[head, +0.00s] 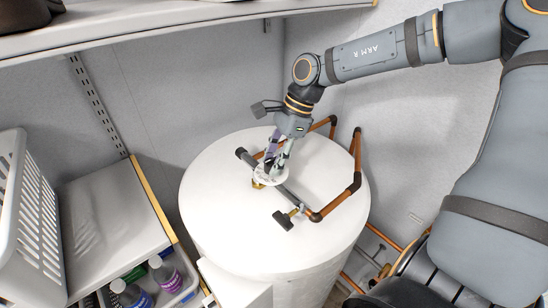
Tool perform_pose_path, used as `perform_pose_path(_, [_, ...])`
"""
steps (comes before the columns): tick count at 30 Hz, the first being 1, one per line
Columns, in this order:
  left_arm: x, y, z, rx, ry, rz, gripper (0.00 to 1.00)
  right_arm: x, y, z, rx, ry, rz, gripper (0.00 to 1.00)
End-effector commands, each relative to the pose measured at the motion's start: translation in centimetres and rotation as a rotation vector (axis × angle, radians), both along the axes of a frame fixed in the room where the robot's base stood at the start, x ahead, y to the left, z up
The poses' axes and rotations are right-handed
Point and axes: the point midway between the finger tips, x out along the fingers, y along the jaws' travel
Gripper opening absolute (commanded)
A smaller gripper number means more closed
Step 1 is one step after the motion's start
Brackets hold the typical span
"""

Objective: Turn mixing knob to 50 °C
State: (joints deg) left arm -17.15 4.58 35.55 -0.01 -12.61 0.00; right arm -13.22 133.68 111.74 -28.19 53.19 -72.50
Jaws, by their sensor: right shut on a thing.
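The mixing knob is hard to make out; the likely part is a small pale round piece (267,177) on the dark pipe fitting on top of the white cylindrical tank (215,215). My right gripper (272,172) reaches down from the upper right and is shut on this piece. Its fingers cover much of it, and no temperature marks are readable. My left gripper is not in view.
Copper pipes (340,199) run over the tank top, right of the gripper. A dark valve handle (283,221) stands in front. A white basket (30,210) and bottles (165,272) are at left. A shelf (180,28) hangs above.

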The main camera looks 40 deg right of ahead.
Motion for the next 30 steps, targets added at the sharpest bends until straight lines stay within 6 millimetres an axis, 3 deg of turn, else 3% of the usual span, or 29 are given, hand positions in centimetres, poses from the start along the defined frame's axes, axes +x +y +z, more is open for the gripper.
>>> perform_pose_path(19, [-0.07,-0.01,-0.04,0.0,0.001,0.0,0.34,0.03,-0.01,0.02,-0.001,-0.001,0.045,0.04])
perform_pose_path(20, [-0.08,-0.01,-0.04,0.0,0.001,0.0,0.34,0.03,-0.01,0.02,-0.001,-0.001,0.045,0.4])
perform_pose_path(21, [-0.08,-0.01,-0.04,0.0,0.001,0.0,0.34,0.03,-0.01,0.02,-0.001,-0.001,0.045,0.45])
perform_pose_path(24, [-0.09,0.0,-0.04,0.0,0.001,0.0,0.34,0.03,-0.01,0.01,-0.001,-0.001,0.044,0.59])
perform_pose_path(30, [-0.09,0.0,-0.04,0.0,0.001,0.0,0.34,0.02,-0.01,0.01,-0.001,0.0,0.044,0.59])
